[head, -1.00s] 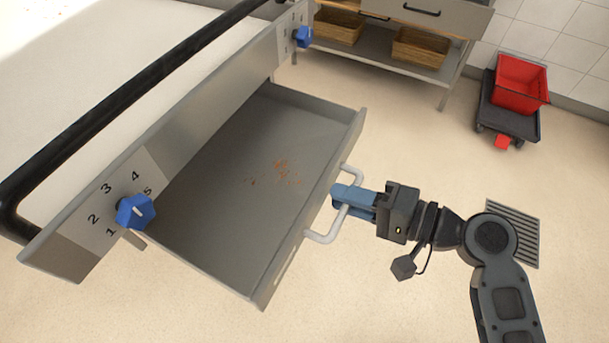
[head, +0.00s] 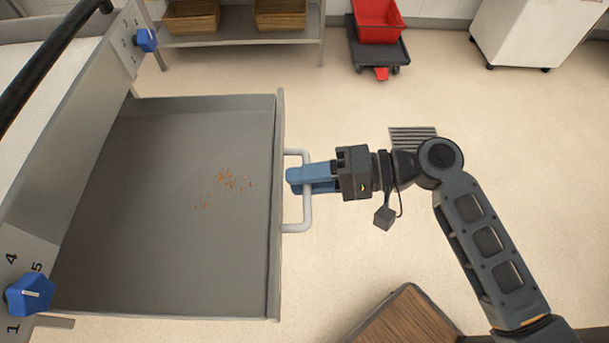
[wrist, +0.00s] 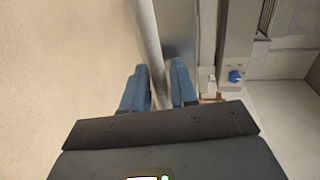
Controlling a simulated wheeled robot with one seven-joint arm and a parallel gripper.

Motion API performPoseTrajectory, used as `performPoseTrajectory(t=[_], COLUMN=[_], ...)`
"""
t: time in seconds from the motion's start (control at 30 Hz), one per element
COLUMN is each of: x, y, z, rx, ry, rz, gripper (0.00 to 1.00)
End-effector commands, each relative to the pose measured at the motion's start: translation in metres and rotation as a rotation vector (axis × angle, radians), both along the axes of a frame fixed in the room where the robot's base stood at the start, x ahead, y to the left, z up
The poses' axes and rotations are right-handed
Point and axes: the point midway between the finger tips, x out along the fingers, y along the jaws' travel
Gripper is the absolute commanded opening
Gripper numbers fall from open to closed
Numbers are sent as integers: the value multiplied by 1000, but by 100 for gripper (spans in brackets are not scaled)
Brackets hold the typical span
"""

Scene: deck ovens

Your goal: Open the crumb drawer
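The crumb drawer (head: 150,200) is a grey metal tray, pulled well out from the oven front, with orange crumbs (head: 228,180) on its floor. Its pale bar handle (head: 306,212) is on the front panel at the drawer's right. My gripper (head: 300,178) reaches in from the right and its blue fingers are around the handle bar. In the wrist view the handle bar (wrist: 150,40) runs between the two fingers (wrist: 160,88), shut on it. The lower finger is partly hidden in the head view.
Blue knobs (head: 30,294) sit on the oven panel, with a black rail (head: 50,55) above. A wooden-topped table (head: 408,320) stands at the bottom. A cart with a red crate (head: 378,22) and a white cabinet (head: 530,35) are at the back.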

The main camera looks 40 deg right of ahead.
Motion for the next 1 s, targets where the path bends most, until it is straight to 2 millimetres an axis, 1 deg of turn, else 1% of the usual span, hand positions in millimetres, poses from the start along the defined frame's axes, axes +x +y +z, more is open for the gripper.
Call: performPoseTrajectory(t=[0.03,0.07,0.27,0.37,0.47,0.7,0.8,0.9,1.0], x=[0,0,0,-2,-8,-32,-39,-45,-47], y=[0,0,0,-3,-12,-42,-51,-58,-60], z=[0,0,0,1,2,10,13,15,16], rx=[0,0,1,1,0,0,1,0,0], ry=[0,0,-1,-1,0,0,0,0,0], rz=[0,0,0,-1,-3,-2,-1,-2,0], gripper=[33,35,35,35,35,35,35,35,35])
